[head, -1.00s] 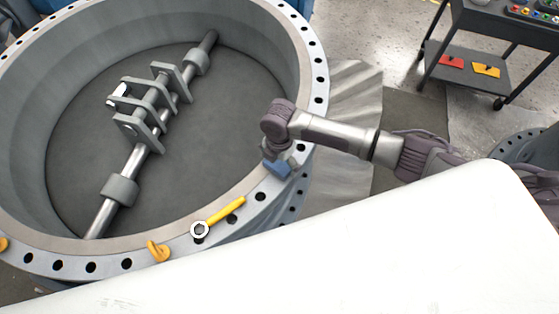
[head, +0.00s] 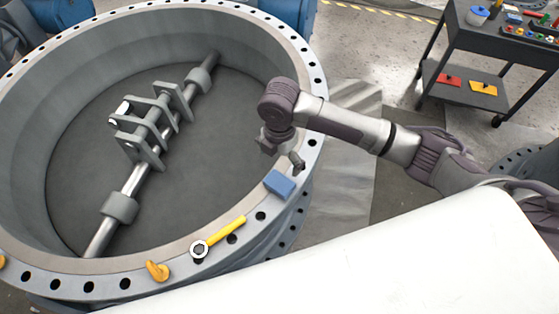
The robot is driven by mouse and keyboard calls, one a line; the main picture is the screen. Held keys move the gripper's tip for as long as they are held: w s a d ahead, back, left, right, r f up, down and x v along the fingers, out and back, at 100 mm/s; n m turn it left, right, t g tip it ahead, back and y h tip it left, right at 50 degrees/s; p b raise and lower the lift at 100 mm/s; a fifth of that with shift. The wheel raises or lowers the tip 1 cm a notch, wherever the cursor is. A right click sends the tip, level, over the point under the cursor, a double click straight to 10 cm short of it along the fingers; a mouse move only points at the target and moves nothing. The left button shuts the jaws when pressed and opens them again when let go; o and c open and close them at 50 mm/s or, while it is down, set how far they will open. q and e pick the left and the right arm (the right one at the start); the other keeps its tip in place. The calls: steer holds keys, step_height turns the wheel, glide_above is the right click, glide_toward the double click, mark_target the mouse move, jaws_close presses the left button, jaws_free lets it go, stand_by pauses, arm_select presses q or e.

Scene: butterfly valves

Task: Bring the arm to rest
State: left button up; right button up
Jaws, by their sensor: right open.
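My right arm comes in from the right, and its gripper (head: 279,144) hangs over the inner edge of the valve's flange, pointing down. The gripper is open, with nothing visible in it. A blue block (head: 280,184) lies on the flange just below it in the picture, apart from it. The large grey butterfly valve (head: 95,210) lies with its round opening facing up. My left gripper is not in view.
A wrench with a yellow handle (head: 224,232) and a yellow lifting eye (head: 158,271) are on the near flange. A dark tool cart (head: 500,48) stands at the back right. The floor between valve and cart is open.

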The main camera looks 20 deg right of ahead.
steer(key=shift+f, duration=0.1)
stand_by(0.3)
steer(key=s+a+f+m+t+y, duration=0.2)
steer(key=s+a+m+y, duration=0.1)
steer(key=s+a+m, duration=0.4)
steer(key=s+d+m+t+h, duration=0.2)
steer(key=s+d+m+h, duration=0.1)
steer(key=s+d+m, duration=1.2)
step_height(320, 180, down, 24)
steer(key=w+g, duration=0.2)
steer(key=s+d+f+g, duration=0.1)
steer(key=s+d+f, duration=0.1)
steer(key=s+f, duration=1.5)
steer(key=shift+s+f, duration=0.2)
steer(key=shift+s, duration=0.1)
